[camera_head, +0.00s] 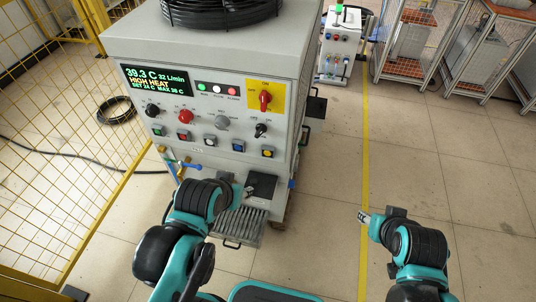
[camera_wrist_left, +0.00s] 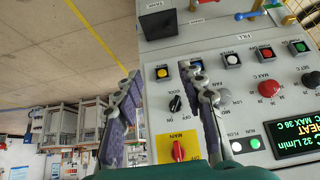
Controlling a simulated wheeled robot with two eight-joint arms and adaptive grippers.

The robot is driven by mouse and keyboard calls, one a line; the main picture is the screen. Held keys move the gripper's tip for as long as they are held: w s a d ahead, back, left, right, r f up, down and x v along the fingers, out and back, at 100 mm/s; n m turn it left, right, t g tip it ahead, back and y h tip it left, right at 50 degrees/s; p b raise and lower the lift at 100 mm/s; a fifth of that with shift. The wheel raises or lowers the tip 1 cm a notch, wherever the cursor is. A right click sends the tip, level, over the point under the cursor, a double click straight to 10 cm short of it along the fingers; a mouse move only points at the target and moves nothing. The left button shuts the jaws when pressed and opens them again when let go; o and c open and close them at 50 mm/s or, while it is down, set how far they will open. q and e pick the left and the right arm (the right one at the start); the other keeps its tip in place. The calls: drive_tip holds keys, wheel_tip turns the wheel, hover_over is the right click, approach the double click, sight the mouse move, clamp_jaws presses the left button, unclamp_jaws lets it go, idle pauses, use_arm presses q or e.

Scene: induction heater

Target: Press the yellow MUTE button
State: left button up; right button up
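The yellow button (camera_head: 268,151) is at the right end of the lower button row on the heater's front panel. In the left wrist view the yellow button (camera_wrist_left: 162,73) shows upside down, between the fingertips in the picture and unobstructed. Its label is too small to read. My left gripper (camera_wrist_left: 164,76) is open and empty, its two fingers spread toward the panel. In the head view my left gripper (camera_head: 245,190) is in front of the lower cabinet, below the button row; contact cannot be told. My right gripper (camera_head: 365,217) is over the floor, right of the heater, its opening unclear.
Beside the yellow button are a blue button (camera_head: 239,145) and several others. A red rotary switch (camera_head: 265,97) on a yellow plate and a black selector knob (camera_head: 261,130) sit above. A slotted tray (camera_head: 238,225) juts out below. Yellow mesh fencing (camera_head: 70,120) stands at left.

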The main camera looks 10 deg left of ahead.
use_arm(q)
clamp_jaws()
idle(1.4)
